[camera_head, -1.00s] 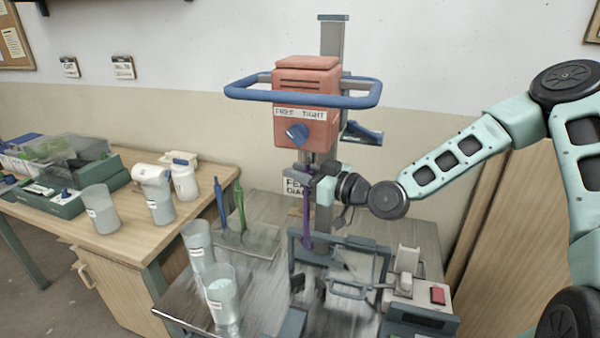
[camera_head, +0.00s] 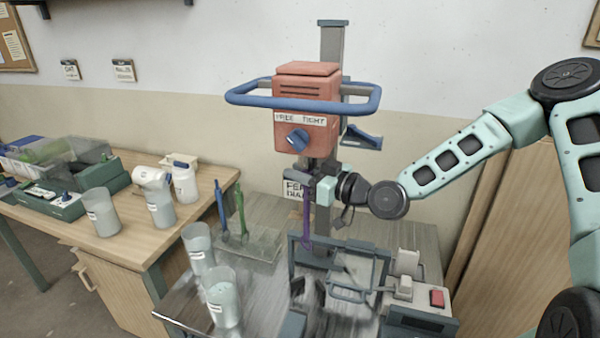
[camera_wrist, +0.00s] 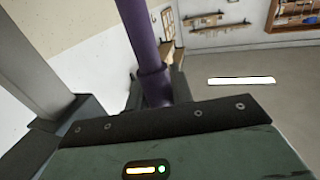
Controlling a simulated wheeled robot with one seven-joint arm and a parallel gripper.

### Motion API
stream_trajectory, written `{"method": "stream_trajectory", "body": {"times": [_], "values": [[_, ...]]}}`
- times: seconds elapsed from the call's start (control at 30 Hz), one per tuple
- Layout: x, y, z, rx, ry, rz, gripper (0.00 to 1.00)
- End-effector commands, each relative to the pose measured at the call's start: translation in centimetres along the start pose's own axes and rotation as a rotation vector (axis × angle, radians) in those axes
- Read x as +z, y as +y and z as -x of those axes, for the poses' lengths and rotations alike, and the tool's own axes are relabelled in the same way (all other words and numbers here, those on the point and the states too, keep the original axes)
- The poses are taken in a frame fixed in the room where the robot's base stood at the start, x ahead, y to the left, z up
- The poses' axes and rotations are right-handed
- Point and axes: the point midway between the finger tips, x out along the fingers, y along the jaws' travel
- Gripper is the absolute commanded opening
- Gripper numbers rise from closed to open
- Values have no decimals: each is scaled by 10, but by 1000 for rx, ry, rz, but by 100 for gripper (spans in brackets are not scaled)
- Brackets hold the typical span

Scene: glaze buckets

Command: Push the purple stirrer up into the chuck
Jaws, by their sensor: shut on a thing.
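The purple stirrer (camera_head: 306,214) hangs upright below the red mixer head (camera_head: 306,120), its lower end above the bench. My gripper (camera_head: 308,180) is shut on the stirrer's upper shaft, close beneath the mixer head. In the wrist view the purple shaft (camera_wrist: 144,40) stands between my jaws (camera_wrist: 158,95) and runs up out of the picture. The chuck is under the mixer head, at about the stirrer's top. It is small and partly hidden by my gripper, so I cannot tell whether the shaft is inside it.
A blue guard ring (camera_head: 300,103) surrounds the mixer head, and a grey column (camera_head: 331,55) stands behind. A blue and a green stirrer (camera_head: 240,212) stand in a clear rack at left. Clear buckets (camera_head: 221,300) stand at front left. A framed fixture (camera_head: 358,272) is below.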

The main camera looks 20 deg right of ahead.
Motion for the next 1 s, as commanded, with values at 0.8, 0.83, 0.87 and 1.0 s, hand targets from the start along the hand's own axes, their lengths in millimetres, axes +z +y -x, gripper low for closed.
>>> {"method": "stream_trajectory", "body": {"times": [0.8, 0.83, 0.87, 1.0], "values": [[-2, 0, 2, 0, -1, 0, 48], [-2, 0, 3, 0, -1, 0, 48], [-1, 0, 5, 1, -1, 0, 48], [0, 1, 25, 3, -1, 2, 48]]}}
